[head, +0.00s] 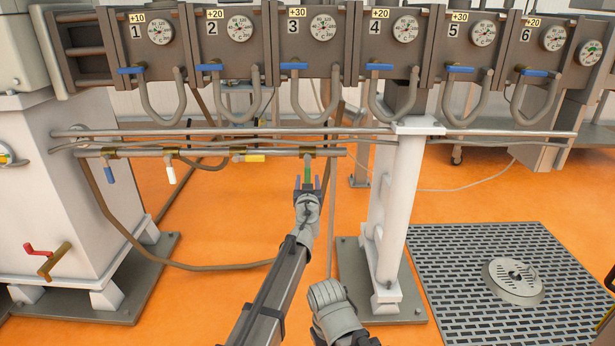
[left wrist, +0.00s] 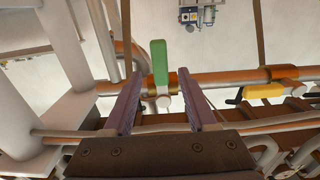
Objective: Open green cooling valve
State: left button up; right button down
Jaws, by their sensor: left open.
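The green valve handle (head: 308,172) hangs straight down from a brass valve body (head: 307,151) at the right part of the lower pipe, square to the pipe. In the left wrist view the green handle (left wrist: 159,62) stands between the two purple fingers, with gaps on both sides. My left gripper (head: 308,187) is open just below and in front of the handle; its fingers (left wrist: 161,85) straddle the handle's line without visibly closing on it.
Along the same pipe (head: 130,153) are a blue handle (head: 109,174) and a white handle (head: 171,174), both hanging, and a yellow handle (head: 254,158) lying along the pipe. A white post (head: 400,210) stands right of the gripper. Gauge boxes with blue levers run above.

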aim_at(308, 169)
pick_arm(q)
jog(key=shift+w, duration=0.1)
jog(key=w, duration=0.7)
jog(key=shift+w, duration=0.35)
grip_shut()
dwell(1.1)
